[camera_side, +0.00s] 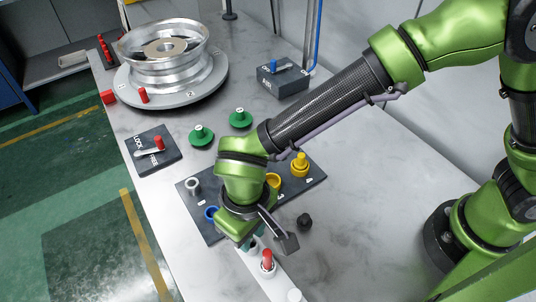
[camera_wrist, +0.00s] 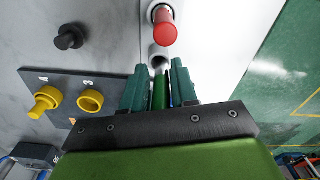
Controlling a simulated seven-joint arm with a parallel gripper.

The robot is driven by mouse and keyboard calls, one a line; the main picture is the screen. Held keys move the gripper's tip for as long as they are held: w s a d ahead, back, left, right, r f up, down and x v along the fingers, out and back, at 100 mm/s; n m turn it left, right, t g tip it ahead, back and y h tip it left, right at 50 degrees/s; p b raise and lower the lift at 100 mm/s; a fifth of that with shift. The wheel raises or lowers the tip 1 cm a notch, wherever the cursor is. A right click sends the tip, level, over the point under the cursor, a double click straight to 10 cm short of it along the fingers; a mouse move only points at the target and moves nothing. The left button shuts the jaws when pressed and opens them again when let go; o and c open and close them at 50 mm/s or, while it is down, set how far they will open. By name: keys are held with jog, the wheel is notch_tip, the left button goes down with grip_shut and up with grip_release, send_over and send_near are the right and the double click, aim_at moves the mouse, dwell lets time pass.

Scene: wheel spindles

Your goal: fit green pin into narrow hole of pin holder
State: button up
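The green pin (camera_wrist: 159,92) shows in the wrist view between the two teal fingers of my gripper (camera_wrist: 160,80). The fingers look closed on it, and a dark blue sliver shows beside it toward the right finger. The white pin holder (camera_wrist: 207,40) lies just beyond the fingertips, with an empty round hole (camera_wrist: 158,57) close ahead of the pin. A red pin (camera_wrist: 164,28) stands in the holder past that hole. In the side view my gripper (camera_side: 252,240) is low over the far end of the holder (camera_side: 275,284), beside the red pin (camera_side: 267,260). The green pin's lower end is hidden.
A dark numbered board (camera_side: 300,189) with yellow, blue and grey parts lies behind my gripper. A small black knob (camera_side: 304,221) stands right of the holder. Two green knobs (camera_side: 201,135) and a silver wheel (camera_side: 165,60) stand farther back. The bench at right is clear.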

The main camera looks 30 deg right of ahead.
jog(key=shift+o, duration=1)
jog(key=shift+s+d+f, duration=0.2)
jog(key=shift+f, duration=0.2)
notch_tip(320, 180, up, 12)
jog(key=shift+w+a+f, duration=0.1)
jog(key=w+d+r+m+t+y, duration=0.15)
jog(key=d+r, duration=0.25)
jog(key=d, duration=0.4)
jog(key=w+d+r+m+t, duration=0.1)
jog(key=w+d+r+m, duration=0.2)
jog(key=d, duration=0.5)
jog(key=s+d+m+t, duration=0.1)
jog(key=s+d+t, duration=0.1)
jog(key=d, duration=0.6)
jog(key=s+d+r+m+t, duration=0.1)
jog(key=s+d+m+t, duration=0.1)
jog(key=d, duration=0.7)
jog(key=shift+s+r, duration=0.15)
jog(key=shift+s, duration=0.3)
jog(key=shift+t, duration=0.25)
